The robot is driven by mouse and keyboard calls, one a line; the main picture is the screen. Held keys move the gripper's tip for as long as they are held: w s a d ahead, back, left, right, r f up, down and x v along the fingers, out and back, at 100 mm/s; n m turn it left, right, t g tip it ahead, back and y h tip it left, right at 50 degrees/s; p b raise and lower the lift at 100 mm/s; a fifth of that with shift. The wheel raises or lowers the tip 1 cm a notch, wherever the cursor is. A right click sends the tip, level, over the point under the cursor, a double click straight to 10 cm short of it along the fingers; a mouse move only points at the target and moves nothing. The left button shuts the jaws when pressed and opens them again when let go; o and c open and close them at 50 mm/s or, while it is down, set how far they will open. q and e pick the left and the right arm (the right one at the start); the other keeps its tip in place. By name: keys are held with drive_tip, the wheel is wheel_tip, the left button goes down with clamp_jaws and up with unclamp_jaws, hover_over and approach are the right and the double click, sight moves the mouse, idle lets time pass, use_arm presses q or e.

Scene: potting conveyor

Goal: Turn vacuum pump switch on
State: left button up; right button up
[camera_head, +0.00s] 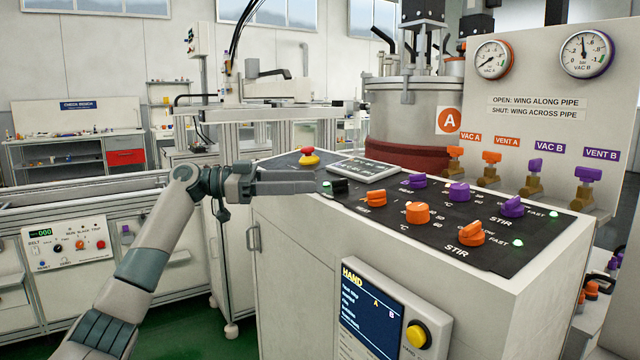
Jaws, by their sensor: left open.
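A small black switch (340,187) sits at the left front of the sloped black control panel (385,237); I take it for the vacuum pump switch, but no label on it is readable. A small green light shows just left of it. My left gripper (318,182) reaches in from the left, level with the panel's left edge. Its fingers point right at the black switch, with the tips very close to it. I cannot tell whether they touch it. The left gripper is open, with no object seen between its fingers. My right gripper is out of view.
A red button (307,152) on a yellow base and a grey display (365,168) are behind the fingers. Orange knobs (417,213) and purple knobs (459,191) fill the panel's right. A blue HAND screen (370,313) and yellow button (417,335) are on the cabinet front.

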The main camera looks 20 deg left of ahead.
use_arm(q)
drive_tip(key=v, duration=1.1)
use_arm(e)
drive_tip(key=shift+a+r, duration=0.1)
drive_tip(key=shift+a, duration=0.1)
use_arm(q)
drive_tip(key=shift+a+f, duration=0.1)
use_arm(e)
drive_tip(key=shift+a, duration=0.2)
